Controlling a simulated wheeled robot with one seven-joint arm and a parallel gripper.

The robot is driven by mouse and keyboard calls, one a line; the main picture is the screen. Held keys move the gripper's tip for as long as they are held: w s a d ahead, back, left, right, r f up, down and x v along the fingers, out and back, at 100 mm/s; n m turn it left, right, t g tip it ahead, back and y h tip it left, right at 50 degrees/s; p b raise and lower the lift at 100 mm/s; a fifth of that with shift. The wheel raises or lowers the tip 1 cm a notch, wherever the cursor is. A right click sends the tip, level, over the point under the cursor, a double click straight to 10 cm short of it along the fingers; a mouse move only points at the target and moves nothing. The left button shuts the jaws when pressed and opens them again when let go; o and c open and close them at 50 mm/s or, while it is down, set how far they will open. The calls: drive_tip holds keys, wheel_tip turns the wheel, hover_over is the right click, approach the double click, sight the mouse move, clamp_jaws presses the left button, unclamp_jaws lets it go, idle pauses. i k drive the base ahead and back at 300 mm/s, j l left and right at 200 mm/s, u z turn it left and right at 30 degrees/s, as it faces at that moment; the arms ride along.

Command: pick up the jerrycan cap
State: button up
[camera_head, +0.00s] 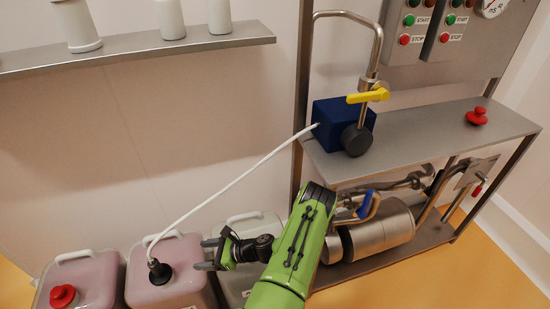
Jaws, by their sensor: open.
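A red cap with a knob (477,116) lies on the steel bench top at the right. A similar red cap (62,296) sits on the pink-filled jerrycan (98,278) at the lower left. The middle jerrycan (190,262) has a black fitting (158,271) in its mouth, with a white hose in it. My gripper (206,254) is open, with nothing seen between its fingers. It is just right of the black fitting, apart from both red caps. It partly hides a third, whitish jerrycan (252,220).
The white hose (235,182) runs up to a blue pump box (330,112) on the steel bench (420,135). A bent pipe with a yellow lever (368,96) rises there. The bench between the pump and the right cap is clear. A wall shelf (130,48) holds white containers.

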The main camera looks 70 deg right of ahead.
sight(477, 117)
drive_tip(key=z, duration=3.95)
